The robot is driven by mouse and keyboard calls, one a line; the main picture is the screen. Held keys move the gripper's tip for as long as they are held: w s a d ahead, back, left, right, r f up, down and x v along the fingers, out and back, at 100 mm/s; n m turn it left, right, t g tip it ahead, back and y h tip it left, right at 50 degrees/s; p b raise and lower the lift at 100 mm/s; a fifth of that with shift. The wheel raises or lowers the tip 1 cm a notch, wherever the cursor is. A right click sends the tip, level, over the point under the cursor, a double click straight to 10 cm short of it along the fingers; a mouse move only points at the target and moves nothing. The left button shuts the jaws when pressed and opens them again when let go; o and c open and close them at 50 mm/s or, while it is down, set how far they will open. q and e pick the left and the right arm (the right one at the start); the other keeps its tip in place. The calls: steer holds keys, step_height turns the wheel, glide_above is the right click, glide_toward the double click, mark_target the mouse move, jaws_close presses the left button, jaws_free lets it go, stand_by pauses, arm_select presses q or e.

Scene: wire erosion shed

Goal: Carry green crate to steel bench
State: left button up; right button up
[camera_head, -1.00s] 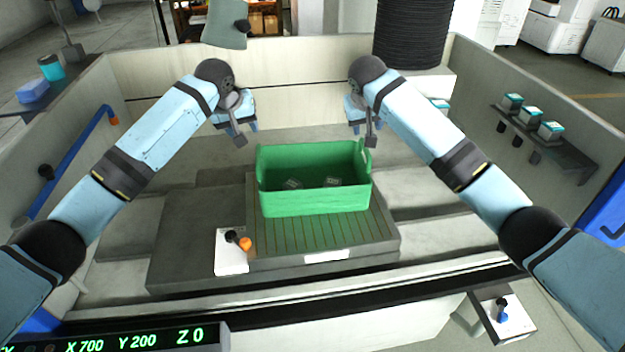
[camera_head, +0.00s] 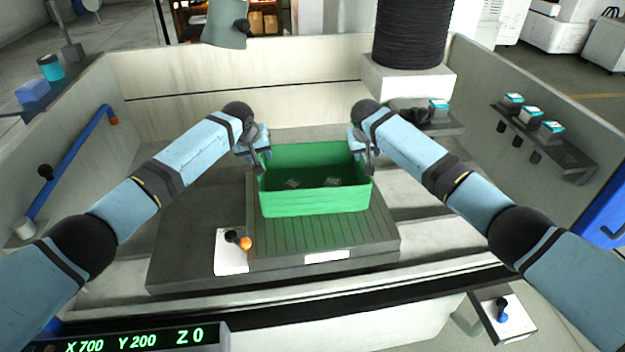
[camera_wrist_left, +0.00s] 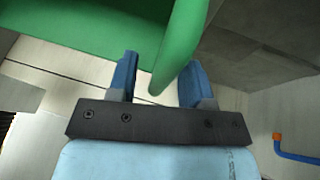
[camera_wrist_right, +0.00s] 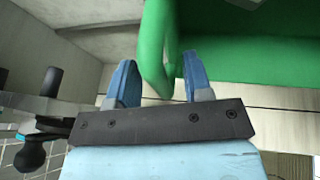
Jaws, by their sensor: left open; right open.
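The green crate (camera_head: 315,196) sits upright on the slatted grey plate (camera_head: 330,235) inside the machine tank, with a few small items in its bottom. My left gripper (camera_head: 260,163) is at the crate's left end. In the left wrist view its open fingers (camera_wrist_left: 158,80) stand on either side of the crate's green handle (camera_wrist_left: 180,48). My right gripper (camera_head: 367,163) is at the right end. In the right wrist view its open fingers (camera_wrist_right: 158,85) have the other green handle (camera_wrist_right: 154,50) between them. No steel bench can be made out for sure.
Pale tank walls (camera_head: 230,85) surround the crate. A black ribbed stack (camera_head: 411,35) stands on a white block behind at right. A shelf with small boxes (camera_head: 532,118) is on the right wall. A white switch plate (camera_head: 231,252) lies front left.

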arm_select(q)
steer(key=shift+c, duration=0.2)
arm_select(e)
steer(key=shift+c, duration=0.2)
arm_select(q)
jaws_close()
arm_select(e)
jaws_close()
